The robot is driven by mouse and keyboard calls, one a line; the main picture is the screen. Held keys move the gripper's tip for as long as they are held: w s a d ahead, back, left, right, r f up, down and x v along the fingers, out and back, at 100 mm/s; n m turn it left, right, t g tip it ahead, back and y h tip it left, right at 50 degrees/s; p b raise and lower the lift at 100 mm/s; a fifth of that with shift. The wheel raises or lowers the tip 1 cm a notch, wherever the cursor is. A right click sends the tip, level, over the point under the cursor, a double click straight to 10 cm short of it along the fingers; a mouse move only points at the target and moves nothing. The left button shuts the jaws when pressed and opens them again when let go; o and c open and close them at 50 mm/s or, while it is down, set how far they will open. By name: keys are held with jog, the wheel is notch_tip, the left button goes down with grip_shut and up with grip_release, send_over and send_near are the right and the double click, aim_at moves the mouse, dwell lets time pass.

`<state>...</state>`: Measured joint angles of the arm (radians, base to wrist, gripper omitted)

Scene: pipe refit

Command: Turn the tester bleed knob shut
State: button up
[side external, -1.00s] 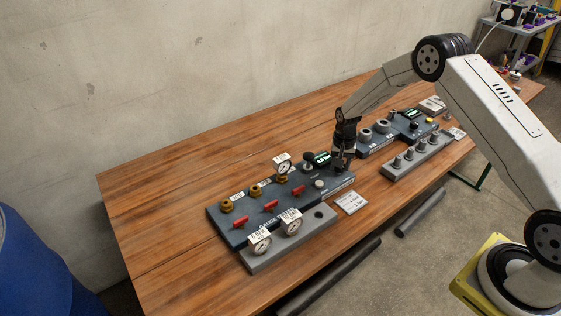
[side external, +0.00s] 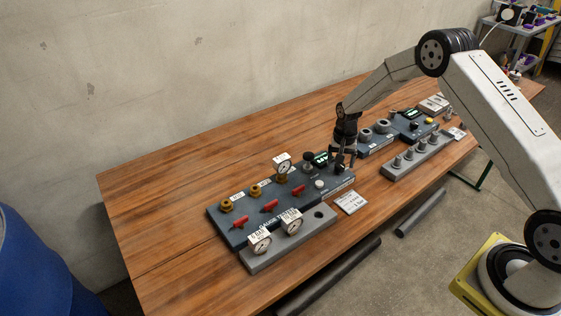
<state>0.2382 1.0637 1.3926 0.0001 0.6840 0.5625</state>
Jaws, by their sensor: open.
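The tester is a long dark blue-grey panel (side external: 250,222) on the wooden table, with red lever handles, brass fittings and a gauge on it. My gripper (side external: 343,165) points down over the panel's right end, beside the small green display (side external: 321,158). Its fingers are spread, and nothing shows clamped between them. I cannot pick out the bleed knob with certainty; a dark part under the fingers is mostly hidden by them. A black round-topped part (side external: 308,158) and a white round button (side external: 319,184) stand to the left of my gripper.
A grey rack with two gauges (side external: 290,238) lies in front of the tester. A white card (side external: 350,202) lies on the table. A second panel (side external: 378,140) and a grey rack of fittings (side external: 417,158) stand to the right. The table's left part is bare.

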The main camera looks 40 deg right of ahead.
aim_at(340, 165)
jog(key=shift+r, duration=3.2)
jog(key=shift+s+r, duration=0.1)
jog(key=shift+r, duration=0.05)
jog(key=shift+s+a+r, duration=0.1)
jog(key=shift+a+r, duration=0.1)
jog(key=s+a+r+n+t, duration=0.1)
jog(key=s+a+r+n, duration=0.2)
jog(key=s, duration=0.4)
jog(key=s+a+r+n, duration=0.3)
jog(key=s+a, duration=0.2)
jog(key=s, duration=0.3)
jog(key=s+a+r+n+t, duration=0.1)
jog(key=s+a+r+n, duration=0.2)
jog(key=s, duration=0.5)
jog(key=shift+a+r+t, duration=0.3)
jog(key=shift+a+r, duration=0.1)
jog(key=shift+a, duration=0.15)
